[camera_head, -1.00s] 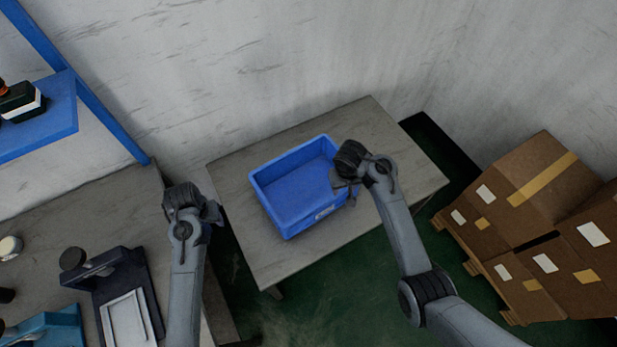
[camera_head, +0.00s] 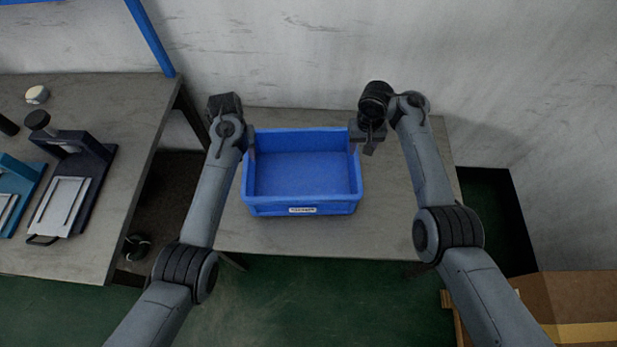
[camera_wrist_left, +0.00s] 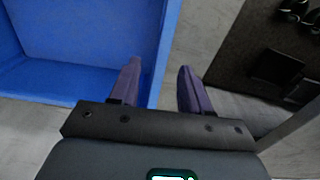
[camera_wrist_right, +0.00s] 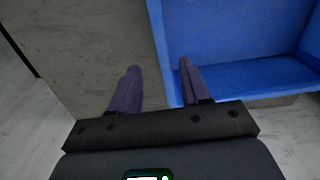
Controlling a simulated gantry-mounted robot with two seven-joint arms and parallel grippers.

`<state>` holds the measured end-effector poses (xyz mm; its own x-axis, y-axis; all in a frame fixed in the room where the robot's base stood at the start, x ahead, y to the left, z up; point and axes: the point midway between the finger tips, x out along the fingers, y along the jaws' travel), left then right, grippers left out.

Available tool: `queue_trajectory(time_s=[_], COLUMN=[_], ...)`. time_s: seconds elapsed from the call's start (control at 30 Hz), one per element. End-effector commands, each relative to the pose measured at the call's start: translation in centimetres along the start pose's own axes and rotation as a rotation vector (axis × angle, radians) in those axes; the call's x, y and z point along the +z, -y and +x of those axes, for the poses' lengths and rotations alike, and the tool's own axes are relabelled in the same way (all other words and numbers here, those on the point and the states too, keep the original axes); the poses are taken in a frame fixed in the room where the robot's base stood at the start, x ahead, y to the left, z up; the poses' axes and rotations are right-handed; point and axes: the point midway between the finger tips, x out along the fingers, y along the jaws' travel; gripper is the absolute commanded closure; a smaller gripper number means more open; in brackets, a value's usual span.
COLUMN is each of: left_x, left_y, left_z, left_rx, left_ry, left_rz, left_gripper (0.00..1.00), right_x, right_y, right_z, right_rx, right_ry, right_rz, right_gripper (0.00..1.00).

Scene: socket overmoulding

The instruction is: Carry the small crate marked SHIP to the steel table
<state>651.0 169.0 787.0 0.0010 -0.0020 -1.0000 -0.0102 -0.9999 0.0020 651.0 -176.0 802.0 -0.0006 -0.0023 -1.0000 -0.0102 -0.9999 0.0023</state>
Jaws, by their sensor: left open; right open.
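A blue open-topped crate (camera_head: 303,206) stands upright on a grey table (camera_head: 290,235) against the wall. It looks empty, and the small label on its front is too small to read. My left gripper (camera_head: 249,147) is open at the crate's left wall. In the left wrist view its fingers (camera_wrist_left: 160,88) lie on either side of that wall's rim. My right gripper (camera_head: 362,146) is open at the right wall. In the right wrist view its fingers (camera_wrist_right: 158,88) also lie either side of the rim. I cannot tell whether any finger touches the crate.
A grey workbench (camera_head: 120,190) stands at the left with a dark clamp fixture (camera_head: 70,185), a blue fixture and a round pot (camera_head: 37,94). A gap separates it from the crate's table. A cardboard box (camera_head: 575,300) is at lower right. Green floor lies in front.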

Motion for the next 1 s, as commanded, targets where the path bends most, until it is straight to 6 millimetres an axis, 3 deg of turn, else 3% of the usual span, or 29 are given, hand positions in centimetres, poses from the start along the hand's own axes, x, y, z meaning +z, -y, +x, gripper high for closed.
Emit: queue_trajectory(time_s=[0.47,0.67,1.0], left_x=[0.0,0.1,0.0], left_y=[0.0,-0.1,-0.1], left_z=[0.5,2.6,7.7], left_rx=[0.001,0.001,0.001], left_ry=[0.003,0.004,0.004], left_rz=[0.0,0.002,0.001], left_gripper=[0.53,0.53,0.53], right_x=[0.0,0.0,0.0], right_y=[0.0,-0.1,0.0], right_z=[0.4,2.5,7.7], right_rx=[0.0,0.004,0.001], right_ry=[0.001,0.003,0.002], right_rz=[0.001,0.001,0.001], right_gripper=[0.53,0.53,0.53])
